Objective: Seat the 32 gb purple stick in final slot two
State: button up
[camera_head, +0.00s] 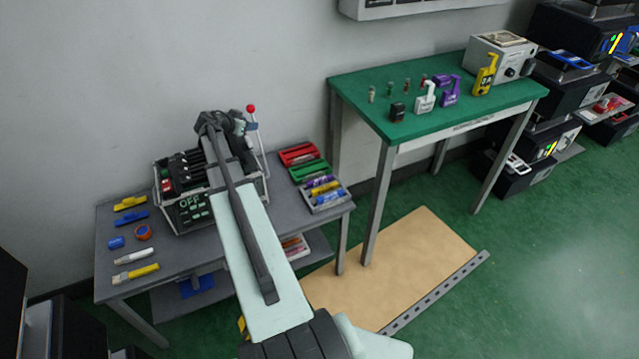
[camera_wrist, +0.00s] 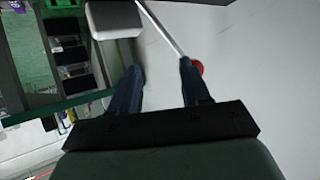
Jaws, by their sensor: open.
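A purple stick (camera_head: 321,181) lies in the small grey tray at the right of the grey table, beside yellow and blue ones; its label is too small to read. The slotted fixture (camera_head: 190,220) with an "OFF" panel stands mid-table, and my arm hides part of it. I cannot read slot numbers. Its lever with a red knob (camera_head: 251,108) stands up at its right side. My gripper (camera_head: 240,124) is open beside the lever, above the fixture. In the wrist view my gripper (camera_wrist: 162,85) shows spread fingers, with the red knob (camera_wrist: 197,67) behind the right finger.
Red (camera_head: 298,153) and green (camera_head: 309,170) trays sit behind the grey one. Several loose sticks and caps lie at the table's left. A green table (camera_head: 400,95) at the back right holds small upright parts and padlock-like pieces. A wall closes the back.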

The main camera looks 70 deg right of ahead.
jog(key=s+d+f+m+g+y, duration=0.1)
jog(key=s+d+f+m+y, duration=0.15)
jog(key=s, duration=0.55)
jog(key=s+d+f+m+g+y, duration=0.1)
jog(key=s+d+f+y, duration=0.15)
jog(key=s, duration=0.45)
jog(key=m+t+y, duration=0.3)
jog(key=y, duration=0.4)
send_over(320, 179)
notch_tip(320, 179, down, 4)
notch_tip(320, 179, down, 7)
jog(key=shift+w+f, duration=0.1)
jog(key=shift+w, duration=0.05)
jog(key=shift+a+f, duration=0.1)
jog(key=shift+f, duration=2.5)
jog(key=shift+f, duration=0.25)
grip_shut()
